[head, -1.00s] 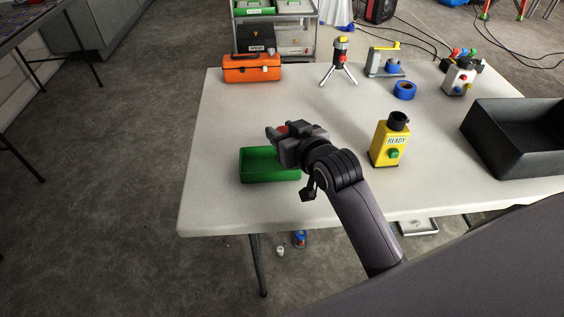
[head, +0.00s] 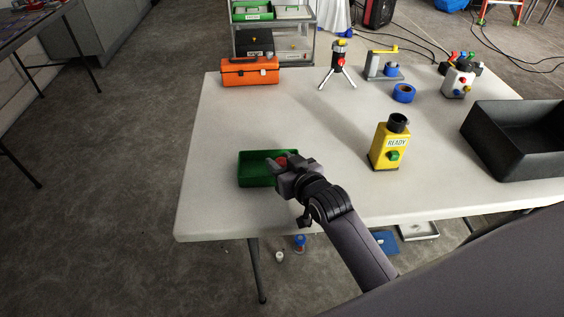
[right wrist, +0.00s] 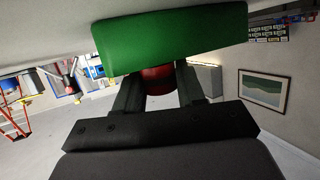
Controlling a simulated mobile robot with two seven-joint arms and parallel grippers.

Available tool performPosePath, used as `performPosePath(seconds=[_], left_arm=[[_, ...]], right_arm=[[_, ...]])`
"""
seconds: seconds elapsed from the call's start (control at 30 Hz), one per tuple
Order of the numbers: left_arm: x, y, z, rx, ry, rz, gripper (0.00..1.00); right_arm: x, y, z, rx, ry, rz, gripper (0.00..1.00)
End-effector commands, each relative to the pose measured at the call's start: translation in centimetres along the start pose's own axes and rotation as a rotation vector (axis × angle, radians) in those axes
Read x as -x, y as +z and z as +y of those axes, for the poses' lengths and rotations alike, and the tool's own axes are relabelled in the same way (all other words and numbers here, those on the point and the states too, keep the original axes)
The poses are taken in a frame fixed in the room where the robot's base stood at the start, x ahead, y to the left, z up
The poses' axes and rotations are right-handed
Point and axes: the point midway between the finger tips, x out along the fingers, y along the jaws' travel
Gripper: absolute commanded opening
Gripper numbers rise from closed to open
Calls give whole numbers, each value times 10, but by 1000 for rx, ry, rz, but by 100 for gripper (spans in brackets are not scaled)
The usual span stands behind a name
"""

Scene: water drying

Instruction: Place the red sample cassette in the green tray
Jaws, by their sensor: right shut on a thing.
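The green tray (head: 256,180) sits near the front left of the white table. My right gripper (head: 280,162) is over the tray's right part, shut on the red sample cassette (head: 282,160). Only a small part of the cassette shows between the fingers in the head view. In the right wrist view the red cassette (right wrist: 157,78) is between the two fingers, partly hidden behind the green tray (right wrist: 170,40). I cannot tell whether the cassette touches the tray's floor. My left gripper is not in view.
A yellow READY box (head: 390,146) stands right of the tray on the white table (head: 225,215). A large black bin (head: 500,150) is at the right edge. An orange toolbox (head: 250,72), a small tripod (head: 338,68) and blue tape (head: 403,93) stand farther back.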

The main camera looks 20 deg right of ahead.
Motion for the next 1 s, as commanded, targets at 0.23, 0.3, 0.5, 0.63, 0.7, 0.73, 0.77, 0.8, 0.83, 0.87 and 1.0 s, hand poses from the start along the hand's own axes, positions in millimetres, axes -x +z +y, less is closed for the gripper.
performPosePath(seconds=[0.23, 0.3, 0.5, 0.63, 0.7, 0.73, 0.77, 0.8, 0.83, 0.87, 1.0], left_arm=[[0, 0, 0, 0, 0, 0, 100], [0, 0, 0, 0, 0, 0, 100], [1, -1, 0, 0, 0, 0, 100], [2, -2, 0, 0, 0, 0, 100], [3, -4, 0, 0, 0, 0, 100], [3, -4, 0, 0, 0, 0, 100], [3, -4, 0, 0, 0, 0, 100], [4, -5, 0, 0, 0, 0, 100], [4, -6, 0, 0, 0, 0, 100], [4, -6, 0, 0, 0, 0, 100], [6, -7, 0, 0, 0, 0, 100]], right_arm=[[0, 2, 0, 0, 0, -1, 64], [0, 2, 0, 0, 0, -1, 64], [2, -2, 0, 0, 0, 0, 64], [15, -1, 0, 0, 0, -2, 64], [26, -2, 0, 1, 0, -2, 64], [31, -2, 0, 1, 0, -1, 64], [36, -2, 0, 1, 0, -2, 64], [44, -2, 0, 1, 0, -2, 64], [49, -2, 0, 1, 0, -2, 64], [55, -2, 0, 1, 0, -2, 64], [80, -1, 0, 1, 0, -3, 64]])
